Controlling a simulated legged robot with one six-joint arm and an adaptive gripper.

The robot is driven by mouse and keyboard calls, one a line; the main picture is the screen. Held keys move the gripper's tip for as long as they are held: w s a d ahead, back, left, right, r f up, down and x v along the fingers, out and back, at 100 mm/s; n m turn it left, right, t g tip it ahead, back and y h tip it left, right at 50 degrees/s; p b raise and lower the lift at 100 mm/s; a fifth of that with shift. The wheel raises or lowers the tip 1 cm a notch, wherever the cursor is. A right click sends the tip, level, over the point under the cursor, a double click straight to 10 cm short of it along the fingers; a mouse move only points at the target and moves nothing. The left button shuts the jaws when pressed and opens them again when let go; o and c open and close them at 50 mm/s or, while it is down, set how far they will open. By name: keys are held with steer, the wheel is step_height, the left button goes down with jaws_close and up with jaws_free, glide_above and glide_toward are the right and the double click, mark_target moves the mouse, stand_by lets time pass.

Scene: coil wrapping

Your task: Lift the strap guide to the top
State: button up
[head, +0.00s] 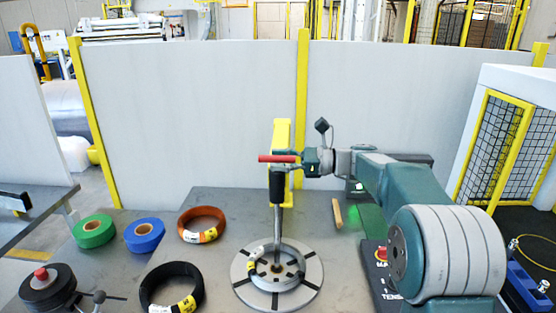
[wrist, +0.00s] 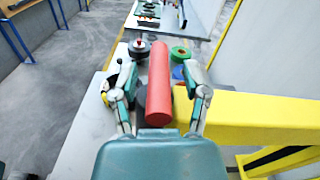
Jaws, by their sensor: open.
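The strap guide's red handle (head: 272,158) is level near the top of the yellow post (head: 283,130), above a black sleeve (head: 276,188) on a grey upright rod. My gripper (head: 294,161) is at the handle's right end in the head view. In the wrist view the red handle (wrist: 158,92) lies lengthwise between the two spread fingers of my gripper (wrist: 156,84). Gaps show on both sides of it. The yellow post (wrist: 260,118) passes close on the right. How the handle joins the sleeve is hidden.
Below the rod is a round slotted turntable (head: 247,293) carrying a grey coil (head: 297,272). Orange (head: 202,224), black (head: 172,290), blue (head: 144,236) and green (head: 94,231) rolls lie left on the table. A control box (head: 381,285) stands right; grey panels stand behind.

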jaws_close()
steer(key=shift+r, duration=0.1)
